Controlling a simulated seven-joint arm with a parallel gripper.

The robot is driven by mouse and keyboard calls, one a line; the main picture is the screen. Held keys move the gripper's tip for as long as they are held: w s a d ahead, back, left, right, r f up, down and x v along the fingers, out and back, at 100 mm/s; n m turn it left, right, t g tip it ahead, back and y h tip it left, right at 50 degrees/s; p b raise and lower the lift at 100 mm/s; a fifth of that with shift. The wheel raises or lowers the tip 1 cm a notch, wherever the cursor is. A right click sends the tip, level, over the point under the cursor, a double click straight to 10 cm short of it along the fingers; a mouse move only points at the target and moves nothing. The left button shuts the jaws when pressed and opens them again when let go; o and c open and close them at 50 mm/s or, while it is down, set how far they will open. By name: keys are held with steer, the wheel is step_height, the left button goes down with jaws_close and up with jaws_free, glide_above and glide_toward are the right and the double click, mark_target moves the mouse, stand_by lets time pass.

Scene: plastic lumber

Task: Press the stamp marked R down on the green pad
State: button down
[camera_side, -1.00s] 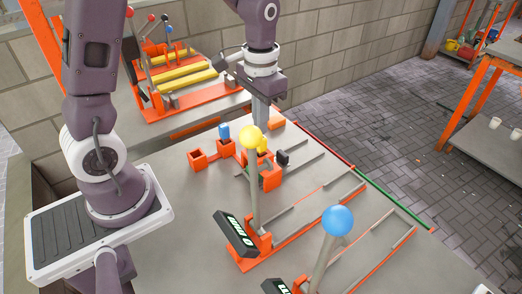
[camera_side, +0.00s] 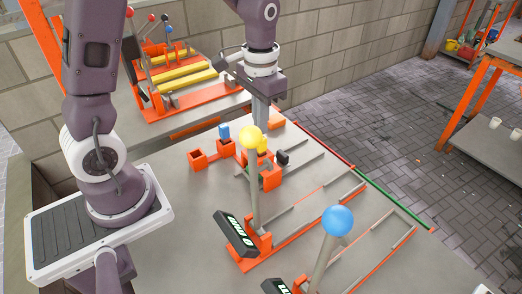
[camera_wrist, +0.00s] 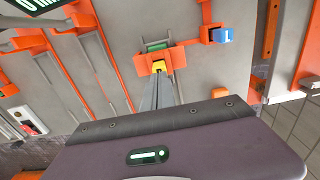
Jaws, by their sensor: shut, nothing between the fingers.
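My gripper (camera_side: 264,122) is shut and empty, its fingers pointing down beside the yellow stamp (camera_side: 262,145). In the wrist view the fingertips (camera_wrist: 158,78) end close to the yellow stamp (camera_wrist: 158,66); I cannot tell whether they touch it. The green pad (camera_wrist: 157,45) lies in an orange frame just beyond the yellow stamp. A blue stamp (camera_wrist: 222,35) with a pale mark stands in an orange holder to the right; it also shows in the side view (camera_side: 223,132). I cannot read an R on either stamp.
A lever with a yellow ball (camera_side: 251,138) stands in front of the stamps. A blue-ball lever (camera_side: 338,220) stands nearer. An empty orange socket (camera_side: 197,159) is at the left, a black block (camera_side: 282,158) at the right. Orange-edged rails cross the grey table's right side.

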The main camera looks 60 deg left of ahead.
steer(key=shift+f, duration=0.85)
stand_by(0.7)
step_height(320, 180, up, 8)
stand_by(0.7)
steer(key=s+d+r+t, duration=0.2)
steer(key=s+r, duration=0.1)
steer(key=s, duration=0.5)
steer(key=s+d+r+t, duration=0.2)
steer(key=s+r+t, duration=0.1)
steer(key=s, duration=0.6)
steer(key=shift+s+r+t, duration=0.2)
steer(key=shift+t, duration=0.1)
